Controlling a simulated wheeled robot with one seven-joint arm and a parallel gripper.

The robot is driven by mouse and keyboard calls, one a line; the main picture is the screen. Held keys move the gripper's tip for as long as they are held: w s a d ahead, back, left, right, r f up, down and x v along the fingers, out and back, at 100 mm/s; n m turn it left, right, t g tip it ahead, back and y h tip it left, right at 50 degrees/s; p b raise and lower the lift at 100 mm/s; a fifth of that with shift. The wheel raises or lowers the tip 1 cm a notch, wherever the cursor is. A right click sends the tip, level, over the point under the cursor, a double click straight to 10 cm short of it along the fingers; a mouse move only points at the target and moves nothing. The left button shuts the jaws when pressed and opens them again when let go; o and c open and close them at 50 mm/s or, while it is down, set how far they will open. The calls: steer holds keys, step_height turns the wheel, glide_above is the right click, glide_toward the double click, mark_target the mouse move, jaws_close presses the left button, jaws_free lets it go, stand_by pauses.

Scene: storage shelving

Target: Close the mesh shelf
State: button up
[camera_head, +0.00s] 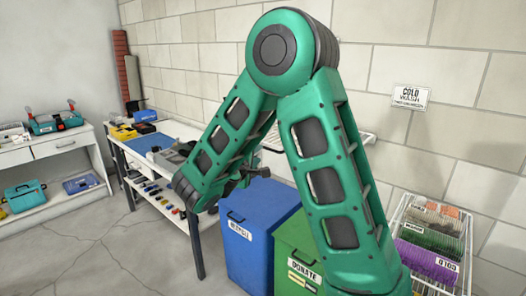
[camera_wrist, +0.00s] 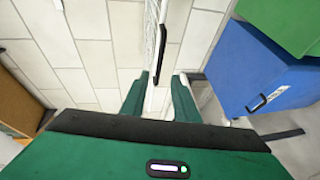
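In the head view my arm's links mostly hide the gripper.
A workbench (camera_head: 188,131) and white cabinet (camera_head: 75,143) stand at left. Open floor lies front left.

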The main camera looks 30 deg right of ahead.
mark_target(265, 148)
steer(key=x, duration=1)
steer(key=shift+w+d+f, duration=0.1)
steer(key=shift+w+d, duration=0.15)
steer(key=shift+d, duration=0.05)
jaws_close()
